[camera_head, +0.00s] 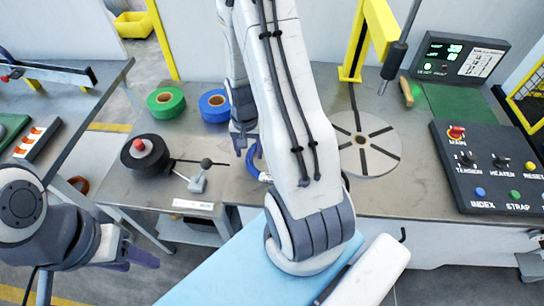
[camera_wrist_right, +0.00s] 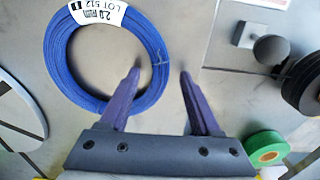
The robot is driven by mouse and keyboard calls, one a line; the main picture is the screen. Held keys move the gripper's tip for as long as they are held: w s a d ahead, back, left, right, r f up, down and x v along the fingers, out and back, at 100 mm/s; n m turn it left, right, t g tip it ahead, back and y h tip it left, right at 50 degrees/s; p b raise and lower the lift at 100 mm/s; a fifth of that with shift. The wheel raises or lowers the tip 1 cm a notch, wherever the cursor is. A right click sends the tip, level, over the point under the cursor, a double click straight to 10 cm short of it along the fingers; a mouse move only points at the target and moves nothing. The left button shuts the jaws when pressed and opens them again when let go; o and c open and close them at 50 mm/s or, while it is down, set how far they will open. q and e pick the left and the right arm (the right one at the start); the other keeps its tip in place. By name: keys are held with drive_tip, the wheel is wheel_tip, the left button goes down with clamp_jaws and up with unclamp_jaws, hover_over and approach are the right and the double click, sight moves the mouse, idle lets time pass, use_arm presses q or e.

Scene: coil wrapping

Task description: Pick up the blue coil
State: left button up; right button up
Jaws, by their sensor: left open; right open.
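The blue coil (camera_wrist_right: 52,58) is a ring of blue wire with a white label, lying flat on the grey table in the right wrist view. In the head view only a short blue arc of the coil (camera_head: 251,162) shows; my right arm hides the rest. My right gripper (camera_wrist_right: 160,73) is open over the coil's right side, with a stretch of the rim between its purple fingers. I cannot tell how far above the table the fingertips are. My left gripper (camera_head: 140,260) is open and empty at the lower left, off the table's front edge.
A green roll (camera_head: 165,101) and a blue roll (camera_head: 214,105) stand behind the coil. A black spool (camera_head: 146,156) and a small lever are to its left. A slotted round plate (camera_head: 365,143) and a control panel (camera_head: 490,165) are to the right.

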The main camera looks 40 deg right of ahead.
drive_tip(key=shift+f, duration=0.35)
clamp_jaws()
idle(1.2)
